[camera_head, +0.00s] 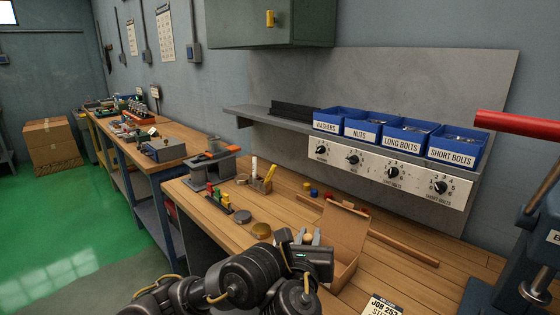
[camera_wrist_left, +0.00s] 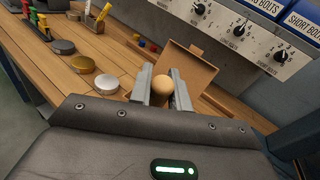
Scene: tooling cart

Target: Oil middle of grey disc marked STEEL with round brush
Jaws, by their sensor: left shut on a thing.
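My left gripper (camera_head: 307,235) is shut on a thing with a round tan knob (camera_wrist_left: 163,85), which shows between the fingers. It may be the round brush's handle; bristles are hidden. Left of the gripper in the wrist view, a dark grey disc (camera_wrist_left: 63,46), a brass disc (camera_wrist_left: 83,64) and a pale silver disc (camera_wrist_left: 107,84) lie in a row on the bench. The head view shows the dark grey disc (camera_head: 242,216) and the brass disc (camera_head: 261,230). No STEEL marking is legible. My right gripper is out of view.
An open cardboard box (camera_head: 345,235) stands just beyond the left gripper. A holder with upright items (camera_head: 262,185) and a rack of coloured pieces (camera_head: 218,198) stand behind the discs. Blue bins (camera_head: 405,136) sit on the back shelf. A red-handled vise (camera_head: 540,240) is at right.

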